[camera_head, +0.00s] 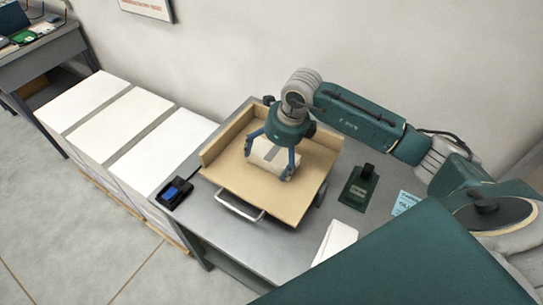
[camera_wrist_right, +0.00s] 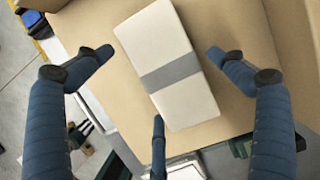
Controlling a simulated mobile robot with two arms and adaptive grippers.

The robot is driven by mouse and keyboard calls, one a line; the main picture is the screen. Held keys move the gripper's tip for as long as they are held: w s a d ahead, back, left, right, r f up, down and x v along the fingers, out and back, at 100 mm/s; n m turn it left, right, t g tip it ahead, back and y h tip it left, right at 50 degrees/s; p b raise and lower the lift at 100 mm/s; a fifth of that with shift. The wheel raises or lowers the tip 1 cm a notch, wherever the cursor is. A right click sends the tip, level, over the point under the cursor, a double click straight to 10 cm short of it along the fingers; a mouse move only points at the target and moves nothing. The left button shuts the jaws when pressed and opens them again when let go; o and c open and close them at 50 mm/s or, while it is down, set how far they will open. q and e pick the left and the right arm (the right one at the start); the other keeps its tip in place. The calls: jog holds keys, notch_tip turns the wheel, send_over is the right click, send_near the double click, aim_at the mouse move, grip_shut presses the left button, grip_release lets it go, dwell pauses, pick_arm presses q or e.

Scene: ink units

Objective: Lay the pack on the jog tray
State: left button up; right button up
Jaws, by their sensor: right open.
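The pack (camera_head: 262,152) is a cream block with a grey band around its middle. It lies flat on the tan jog tray (camera_head: 300,190), towards the back of its floor. The tray has raised walls at the left and back and a metal handle at the front. My right gripper (camera_head: 267,166) is over the pack, pointing down, its fingers spread. In the right wrist view the pack (camera_wrist_right: 165,62) lies between the open fingers, with gaps at both sides. The lower finger's tip is close to its near edge; contact cannot be told. My left gripper is not in view.
The tray stands on a grey table (camera_head: 240,236). A black and blue device (camera_head: 174,192) is left of it; a dark green block (camera_head: 359,187), a light blue note (camera_head: 405,202) and white paper (camera_head: 336,241) are right. Tall white stacks (camera_head: 128,114) stand left.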

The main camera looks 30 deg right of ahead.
jog(key=b+v, duration=0.2)
jog(key=v, duration=0.9)
jog(key=shift+r, duration=0.2)
